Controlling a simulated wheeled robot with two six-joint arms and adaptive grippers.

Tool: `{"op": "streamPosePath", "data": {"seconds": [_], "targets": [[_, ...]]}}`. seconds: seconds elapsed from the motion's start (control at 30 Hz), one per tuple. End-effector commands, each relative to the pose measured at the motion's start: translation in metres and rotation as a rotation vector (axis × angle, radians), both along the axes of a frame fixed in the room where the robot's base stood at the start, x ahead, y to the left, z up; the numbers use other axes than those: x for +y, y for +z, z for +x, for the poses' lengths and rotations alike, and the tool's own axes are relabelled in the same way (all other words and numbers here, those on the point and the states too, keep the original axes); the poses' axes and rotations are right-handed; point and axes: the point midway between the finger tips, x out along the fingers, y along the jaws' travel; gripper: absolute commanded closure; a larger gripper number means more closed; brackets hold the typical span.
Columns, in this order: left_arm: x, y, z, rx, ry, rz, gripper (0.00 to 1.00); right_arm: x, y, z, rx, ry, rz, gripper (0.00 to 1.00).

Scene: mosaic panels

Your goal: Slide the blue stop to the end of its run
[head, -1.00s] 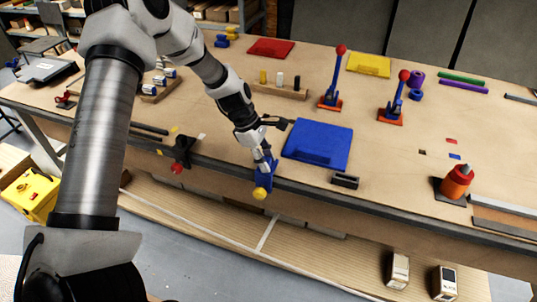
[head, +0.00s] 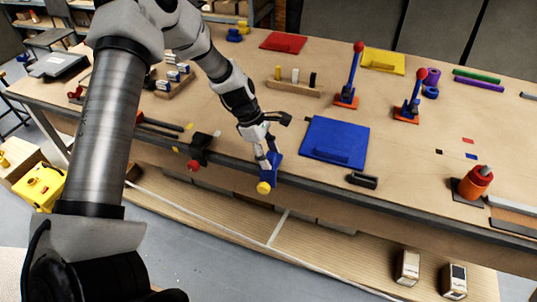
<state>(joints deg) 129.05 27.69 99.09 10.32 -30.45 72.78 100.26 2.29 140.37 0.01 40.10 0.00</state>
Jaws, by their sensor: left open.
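The blue stop (head: 275,176) sits at the table's front edge in the head view, with a yellow knob (head: 264,187) at its lower end. My left gripper (head: 268,161) reaches down over it from above. Its jaws are open, with the fingers at the upper part of the stop, close to it or touching; I cannot tell which. The fingers hide part of the stop. My right gripper is not in view.
A black clamp with a red knob (head: 193,165) is on the same edge, left of the stop. A blue panel (head: 347,132) lies right of the gripper. A black handle-like piece (head: 362,180) lies near the edge. The edge between clamp and stop looks clear.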

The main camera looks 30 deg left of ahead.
Motion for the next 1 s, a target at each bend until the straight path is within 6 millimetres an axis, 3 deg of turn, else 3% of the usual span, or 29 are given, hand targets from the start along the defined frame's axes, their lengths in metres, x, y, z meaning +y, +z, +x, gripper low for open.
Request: {"op": "streamPosePath", "data": {"seconds": [0.17,0.5,0.63,1.0], "targets": [[0.011,0.027,-0.001,-0.007,0.000,-0.001,0.44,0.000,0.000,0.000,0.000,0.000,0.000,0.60],[0.042,0.098,-0.009,-0.003,0.001,-0.002,0.44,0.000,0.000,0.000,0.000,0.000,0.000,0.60],[0.046,0.107,-0.010,-0.001,0.001,-0.001,0.44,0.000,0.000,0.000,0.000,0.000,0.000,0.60],[0.046,0.108,-0.011,0.001,0.001,-0.001,0.44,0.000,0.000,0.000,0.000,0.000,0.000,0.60]]}}
